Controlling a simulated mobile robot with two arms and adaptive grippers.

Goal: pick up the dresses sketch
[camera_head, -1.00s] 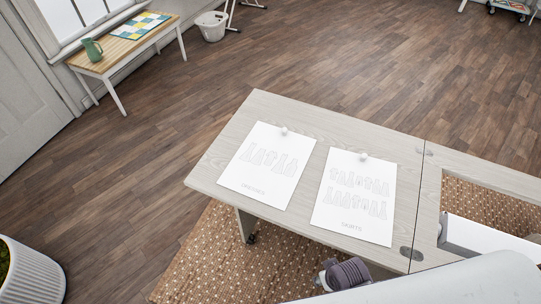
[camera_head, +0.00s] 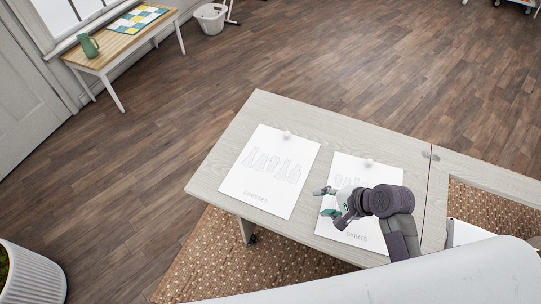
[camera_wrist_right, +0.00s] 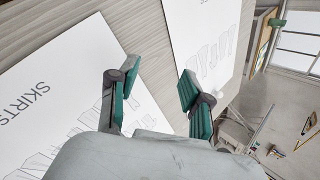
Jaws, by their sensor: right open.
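The dresses sketch (camera_head: 268,170) is a white sheet with drawn dresses and the word DRESSES, lying flat on the pale wooden cabinet top (camera_head: 222,165). A small white knob (camera_head: 287,134) sits at its top edge. The skirts sketch (camera_head: 343,237) lies to its right, partly hidden by my right arm. My right gripper (camera_head: 325,202) is open and empty above the skirts sketch's left edge, pointing toward the dresses sketch. The right wrist view shows its spread green fingers (camera_wrist_right: 157,85), with the skirts sketch (camera_wrist_right: 60,80) at left and the dresses sketch (camera_wrist_right: 205,50) beyond. My left gripper is not seen.
A second white knob (camera_head: 368,162) sits on the skirts sketch. A side table (camera_head: 115,50) with a green jug (camera_head: 88,46) stands far left, and a white ribbed planter (camera_head: 30,272) is at lower left.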

